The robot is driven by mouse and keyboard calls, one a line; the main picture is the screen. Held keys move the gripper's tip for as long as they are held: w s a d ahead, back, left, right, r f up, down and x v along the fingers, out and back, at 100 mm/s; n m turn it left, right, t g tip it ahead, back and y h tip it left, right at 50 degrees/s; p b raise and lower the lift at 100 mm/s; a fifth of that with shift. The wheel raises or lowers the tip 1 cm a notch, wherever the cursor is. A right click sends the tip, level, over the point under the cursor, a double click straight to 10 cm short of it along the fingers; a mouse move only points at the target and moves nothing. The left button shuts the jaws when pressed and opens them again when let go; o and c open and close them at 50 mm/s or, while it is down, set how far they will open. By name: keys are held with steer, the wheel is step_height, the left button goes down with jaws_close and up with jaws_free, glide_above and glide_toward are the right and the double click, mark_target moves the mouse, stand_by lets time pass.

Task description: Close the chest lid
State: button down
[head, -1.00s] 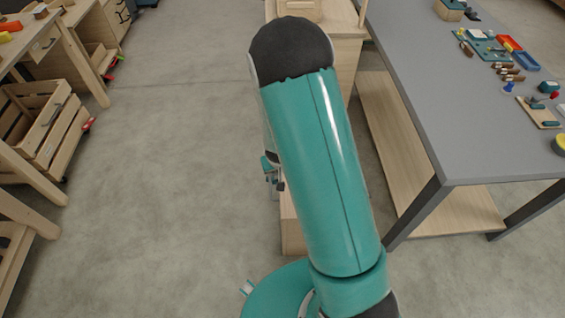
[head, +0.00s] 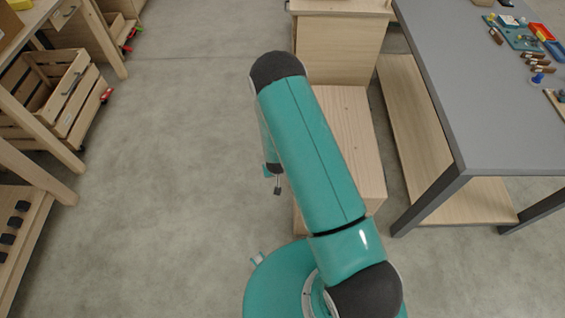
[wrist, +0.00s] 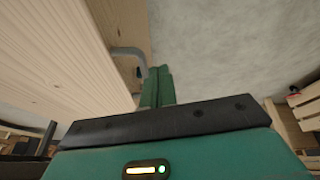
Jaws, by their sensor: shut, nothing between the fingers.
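A low light-wood box (head: 358,122) stands on the floor behind my arm in the head view. Its flat top shows, but my arm hides much of it. I cannot tell which part is the chest lid. My gripper (head: 278,188) hangs at the left side of this box. In the wrist view my gripper's green fingers (wrist: 158,84) are together and empty. A large wooden panel (wrist: 60,50) fills the upper left there. A grey bar handle (wrist: 132,56) is on the wood just ahead and left of the fingertips; I see no clear contact.
A taller wooden unit (head: 340,45) stands behind the low box. A grey table (head: 450,70) with small items is at the right. A wooden crate (head: 60,100) and shelving are at the left. The concrete floor (head: 180,200) between is clear.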

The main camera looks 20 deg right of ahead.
steer(key=shift+a+f, duration=0.15)
steer(key=shift+f, duration=1.4)
